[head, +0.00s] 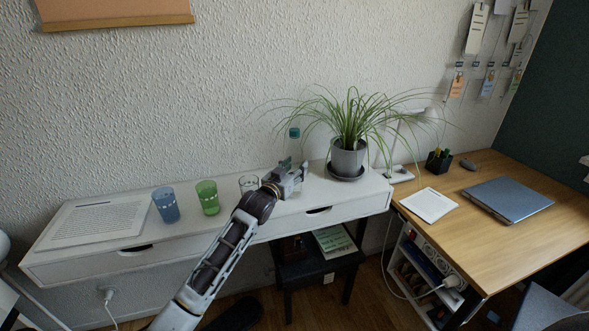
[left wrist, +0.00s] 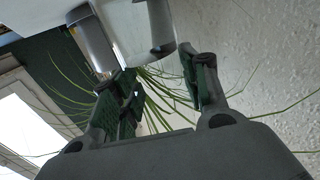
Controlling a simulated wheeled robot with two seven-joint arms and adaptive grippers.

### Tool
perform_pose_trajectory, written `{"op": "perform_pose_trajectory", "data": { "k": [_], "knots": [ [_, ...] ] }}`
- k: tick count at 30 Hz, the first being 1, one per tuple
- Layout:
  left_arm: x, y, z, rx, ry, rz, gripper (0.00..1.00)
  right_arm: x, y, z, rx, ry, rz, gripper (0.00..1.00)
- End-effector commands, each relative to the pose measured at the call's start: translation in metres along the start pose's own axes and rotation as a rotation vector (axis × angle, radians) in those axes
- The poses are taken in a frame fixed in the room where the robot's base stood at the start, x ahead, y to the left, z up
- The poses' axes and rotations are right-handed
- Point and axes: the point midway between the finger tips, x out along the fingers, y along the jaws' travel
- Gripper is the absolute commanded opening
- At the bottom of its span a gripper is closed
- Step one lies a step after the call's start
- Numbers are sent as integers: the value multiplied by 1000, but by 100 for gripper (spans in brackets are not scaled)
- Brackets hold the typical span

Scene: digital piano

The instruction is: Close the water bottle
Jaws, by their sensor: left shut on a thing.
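The clear body is hard to make out against the wall and is partly hidden by the gripper. I cannot tell whether the lid is fully seated. My left gripper (head: 294,166) reaches the bottle from the front, below the teal top, and is shut on it. In the left wrist view, the green-padded fingers (left wrist: 160,88) stand apart, and the bottle is not clear between them. My right gripper is not in view.
A clear glass (head: 248,184), a green cup (head: 208,197) and a blue cup (head: 166,204) stand left of my gripper. The potted plant (head: 348,160) is close on the right, its leaves overhanging. A stool (head: 320,262) is under the shelf. A wooden desk (head: 480,240) stands right.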

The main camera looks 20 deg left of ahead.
Motion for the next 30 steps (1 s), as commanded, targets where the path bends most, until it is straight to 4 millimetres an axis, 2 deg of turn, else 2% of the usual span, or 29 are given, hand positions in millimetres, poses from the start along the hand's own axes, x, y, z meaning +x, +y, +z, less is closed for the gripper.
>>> {"op": "perform_pose_trajectory", "data": {
  "k": [4,5,9,14,23,30],
  "knots": [
    [0,0,2,0,1,0,0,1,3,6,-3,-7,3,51],
    [0,0,2,0,0,0,48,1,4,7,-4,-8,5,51],
    [0,0,2,0,0,0,66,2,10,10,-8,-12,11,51],
    [0,0,2,0,0,0,66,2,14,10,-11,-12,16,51],
    [0,0,-1,0,0,0,66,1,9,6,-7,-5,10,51],
    [-12,0,0,-1,-1,0,66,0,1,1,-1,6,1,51]
  ]
}}
